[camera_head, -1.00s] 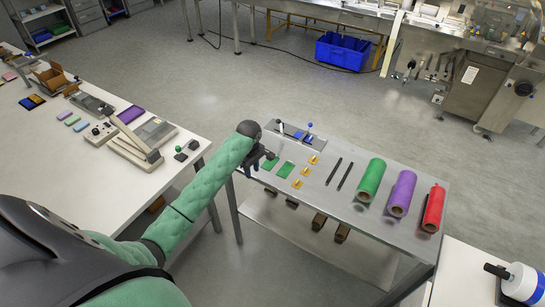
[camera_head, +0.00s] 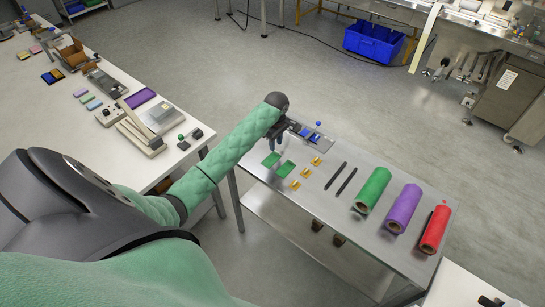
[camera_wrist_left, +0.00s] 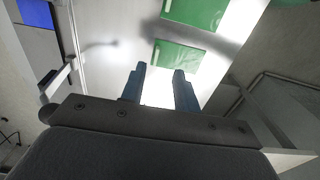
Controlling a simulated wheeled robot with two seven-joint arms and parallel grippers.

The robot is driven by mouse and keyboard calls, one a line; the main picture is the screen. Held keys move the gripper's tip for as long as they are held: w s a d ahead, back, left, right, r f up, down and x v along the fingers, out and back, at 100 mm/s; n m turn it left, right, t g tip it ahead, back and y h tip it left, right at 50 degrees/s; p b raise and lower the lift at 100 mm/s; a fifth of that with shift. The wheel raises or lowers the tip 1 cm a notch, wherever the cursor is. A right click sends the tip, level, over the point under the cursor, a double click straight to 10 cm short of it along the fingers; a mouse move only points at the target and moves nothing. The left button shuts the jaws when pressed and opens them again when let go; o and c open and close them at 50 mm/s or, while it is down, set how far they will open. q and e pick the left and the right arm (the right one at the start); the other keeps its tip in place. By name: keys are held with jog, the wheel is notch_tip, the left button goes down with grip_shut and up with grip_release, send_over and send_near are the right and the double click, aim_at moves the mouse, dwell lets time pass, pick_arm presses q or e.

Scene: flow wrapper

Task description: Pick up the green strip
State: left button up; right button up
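Two flat green strips lie side by side on the metal table: one on the left (camera_head: 270,160) and one to its right (camera_head: 286,169). Both also show in the left wrist view, one at the top edge (camera_wrist_left: 196,12) and one nearer the fingers (camera_wrist_left: 178,57). My left gripper (camera_head: 276,145) is over the table's back left part, just behind the strips. In the left wrist view its two blue fingers (camera_wrist_left: 161,78) are apart with nothing between them, and both strips lie beyond the fingertips. My right gripper is not in view.
The metal table (camera_head: 325,205) also holds yellow pieces (camera_head: 301,178), dark bars (camera_head: 341,178), and green (camera_head: 374,190), purple (camera_head: 403,209) and red (camera_head: 434,230) rolls. A tray with blue-topped items (camera_head: 312,134) sits behind the gripper. A cluttered white table (camera_head: 60,125) stands left.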

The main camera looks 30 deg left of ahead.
aim_at(271, 158)
pick_arm(q)
jog(key=shift+w+d+f+p, duration=0.1)
jog(key=shift+w+f+p, duration=0.15)
jog(key=shift+p, duration=0.1)
notch_tip(271, 158, down, 4)
jog(key=shift+r+p, duration=0.15)
jog(key=shift+p, duration=1.05)
jog(key=shift+f, duration=0.45)
jog(key=shift+w, duration=0.1)
jog(key=c, duration=0.7)
grip_shut()
